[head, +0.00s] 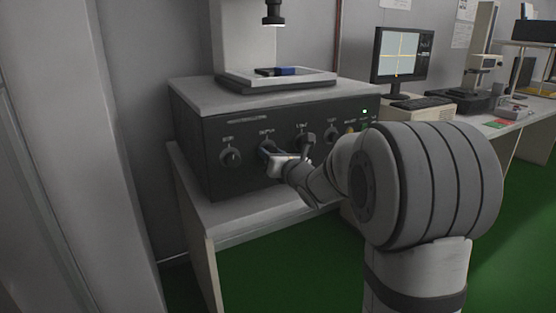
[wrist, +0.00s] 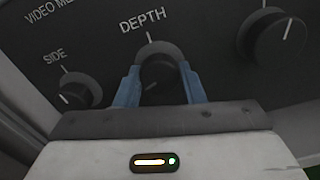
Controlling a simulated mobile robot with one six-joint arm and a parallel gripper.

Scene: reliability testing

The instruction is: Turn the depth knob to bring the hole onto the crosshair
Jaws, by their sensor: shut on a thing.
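The depth knob (wrist: 159,76) is a dark round knob under the label DEPTH in the wrist view. My gripper (wrist: 160,82) has its two blue fingers on either side of this knob and is shut on it. In the head view my gripper (head: 268,150) is at the front panel of the dark machine (head: 225,135), and it partly hides the knob. The monitor (head: 402,55) at the back right shows a pale screen with crossing lines. A small bright spot lies near the bottom of the vertical line; the hole itself is too small to make out.
A side knob (wrist: 76,94) is left of the depth knob, and a larger knob (wrist: 278,40) is to its right. A blue and dark part (head: 285,71) lies on the stage (head: 270,82) under the lens (head: 273,20).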

